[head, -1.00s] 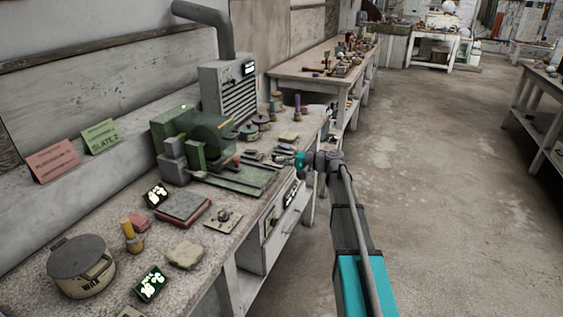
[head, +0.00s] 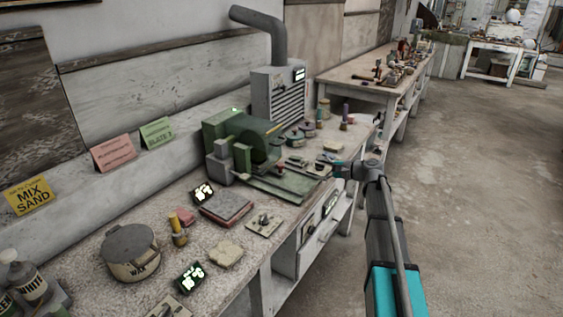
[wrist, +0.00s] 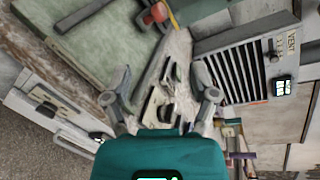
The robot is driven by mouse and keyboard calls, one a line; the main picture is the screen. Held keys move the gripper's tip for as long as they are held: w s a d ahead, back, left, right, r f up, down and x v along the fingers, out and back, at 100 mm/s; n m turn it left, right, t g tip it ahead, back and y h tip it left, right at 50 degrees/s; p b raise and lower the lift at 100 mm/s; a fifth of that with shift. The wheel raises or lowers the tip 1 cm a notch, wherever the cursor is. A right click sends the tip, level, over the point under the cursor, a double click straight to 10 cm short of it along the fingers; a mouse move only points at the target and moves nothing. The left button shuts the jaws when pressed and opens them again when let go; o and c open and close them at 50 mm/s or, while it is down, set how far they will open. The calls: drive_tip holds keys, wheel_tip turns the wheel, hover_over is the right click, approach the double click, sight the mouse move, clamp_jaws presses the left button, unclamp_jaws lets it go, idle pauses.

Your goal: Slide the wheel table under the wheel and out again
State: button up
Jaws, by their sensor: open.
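The green grinding machine (head: 222,130) stands on the near bench, with its round dark green wheel (head: 262,140) at the right side. The flat green wheel table (head: 278,188) lies low in front of the wheel; the large pale green plate in the wrist view (wrist: 115,42) looks like the same table. A red knob (wrist: 155,14) shows beside that plate. My gripper (head: 340,168) is over the bench's front edge, right of the machine. In the wrist view my gripper (wrist: 163,105) is open, its fingers apart with nothing held, above small tools on the bench.
A grey vent box (head: 277,95) with a pipe stands behind the machine. A wax pot (head: 131,255), a red-edged block (head: 226,208) and small displays lie on the left of the bench. A second cluttered bench (head: 365,75) is farther back. The floor at right is clear.

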sight(282, 164)
drive_tip(key=shift+a+r+m+h+p, duration=0.5)
drive_tip(key=shift+m+p, duration=0.35)
drive_tip(key=shift+m, duration=1.35)
drive_tip(key=shift+a+r+m+h+p, duration=0.5)
drive_tip(key=shift+m+p, duration=0.4)
drive_tip(key=shift+m, duration=1.3)
drive_tip(key=shift+a+r+m+h+p, duration=0.35)
drive_tip(key=shift+a+m+p, duration=0.4)
drive_tip(key=shift+m, duration=1.45)
drive_tip(key=shift+d+f, duration=0.1)
drive_tip(key=b+x, duration=0.5)
drive_tip(key=x, duration=0.8)
drive_tip(key=shift+w+a, duration=0.3)
clamp_jaws()
